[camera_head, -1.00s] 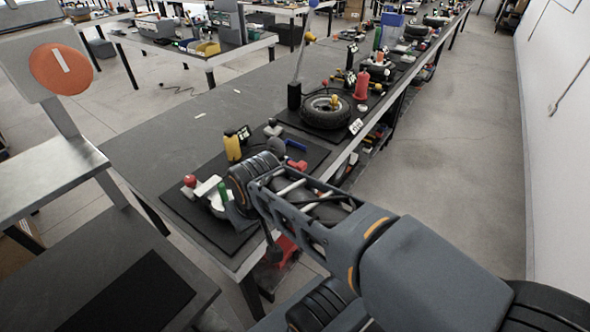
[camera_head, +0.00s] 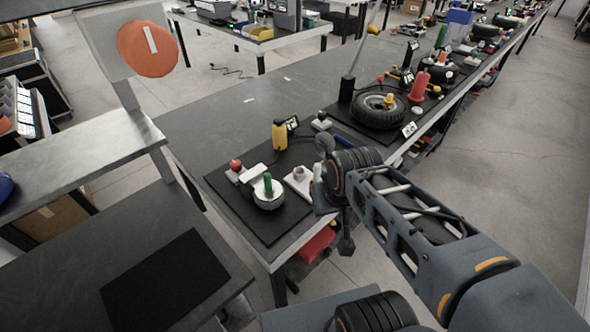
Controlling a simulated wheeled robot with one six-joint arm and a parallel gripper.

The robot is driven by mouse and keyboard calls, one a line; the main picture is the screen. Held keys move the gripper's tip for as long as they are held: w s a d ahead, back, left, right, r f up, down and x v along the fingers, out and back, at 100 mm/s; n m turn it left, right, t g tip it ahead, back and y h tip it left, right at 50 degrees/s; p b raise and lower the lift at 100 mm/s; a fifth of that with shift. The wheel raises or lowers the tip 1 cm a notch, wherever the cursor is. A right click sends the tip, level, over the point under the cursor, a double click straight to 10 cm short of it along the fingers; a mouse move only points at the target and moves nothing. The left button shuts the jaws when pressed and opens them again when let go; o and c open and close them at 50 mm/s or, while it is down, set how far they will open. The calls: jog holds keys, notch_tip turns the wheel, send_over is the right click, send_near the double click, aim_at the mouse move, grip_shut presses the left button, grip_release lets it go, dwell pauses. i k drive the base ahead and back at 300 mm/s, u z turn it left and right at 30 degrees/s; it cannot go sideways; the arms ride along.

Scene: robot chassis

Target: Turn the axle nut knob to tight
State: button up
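No part carries a readable label, so I cannot tell which one is the axle nut knob. A green upright handle (camera_head: 268,184) stands on a round white-and-grey base (camera_head: 267,199) on the nearest black mat. To its right is a white block with a grey round knob (camera_head: 299,173). Farther back, a black tire (camera_head: 379,112) lies flat with a small yellow knob (camera_head: 390,99) at its hub. My gripper (camera_head: 326,190) is at the right edge of the near mat, beside the white block and apart from the green handle. Its fingers are too small and dark to read.
A red-topped button (camera_head: 235,165) and a yellow device (camera_head: 279,135) stand on the near mat (camera_head: 262,228). A thin pole (camera_head: 356,60) rises beside the tire. A red bin (camera_head: 315,245) sits below the bench edge. The floor right of the bench is clear.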

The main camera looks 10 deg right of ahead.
aim_at(235, 165)
jog(key=u, duration=2.1)
jog(key=k, duration=0.95)
jog(key=z, duration=1.1)
jog(key=i, duration=1.05)
